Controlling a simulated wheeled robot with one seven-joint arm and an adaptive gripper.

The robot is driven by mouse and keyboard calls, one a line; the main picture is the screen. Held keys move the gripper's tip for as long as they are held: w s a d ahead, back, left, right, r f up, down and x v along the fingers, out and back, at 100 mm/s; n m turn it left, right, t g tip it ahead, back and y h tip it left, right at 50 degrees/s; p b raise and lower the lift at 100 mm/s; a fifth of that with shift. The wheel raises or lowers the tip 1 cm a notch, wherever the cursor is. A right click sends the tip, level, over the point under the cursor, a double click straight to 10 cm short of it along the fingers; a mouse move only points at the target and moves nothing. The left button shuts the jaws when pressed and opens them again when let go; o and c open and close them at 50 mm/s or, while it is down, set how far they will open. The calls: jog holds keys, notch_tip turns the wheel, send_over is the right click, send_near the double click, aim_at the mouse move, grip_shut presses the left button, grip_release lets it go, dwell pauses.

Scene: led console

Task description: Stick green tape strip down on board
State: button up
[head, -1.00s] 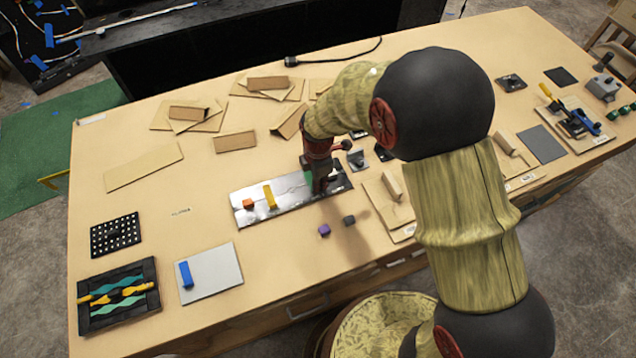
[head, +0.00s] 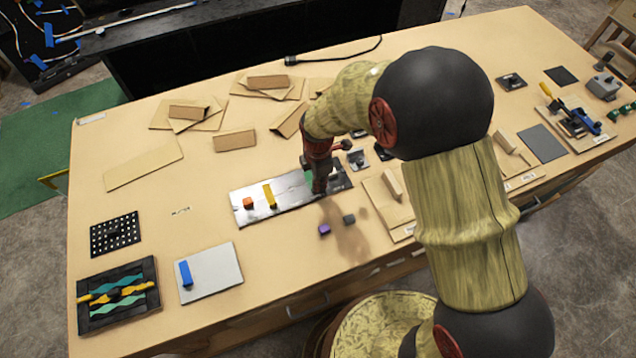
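A shiny silver board (head: 288,203) lies near the middle of the wooden table. An orange block (head: 248,203) and an upright yellow strip (head: 269,195) are on its left part. A small piece of green (head: 308,175), likely the green tape strip, shows at the board's right part, just left of my gripper. My gripper (head: 319,188) points down over the right part of the board. Its fingers are small and dark, and I cannot tell whether they are open, shut or touching the green piece. Most of the green piece is hidden behind the gripper.
A purple block (head: 324,229) and a grey block (head: 349,219) lie in front of the board. Brown cardboard pieces (head: 235,140) lie behind it. A grey plate with a blue strip (head: 185,273) is at the front left. Table between plate and board is clear.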

jog(key=shift+o, duration=1.1)
jog(key=o, duration=0.3)
notch_tip(320, 180, up, 12)
jog(key=shift+f, duration=0.1)
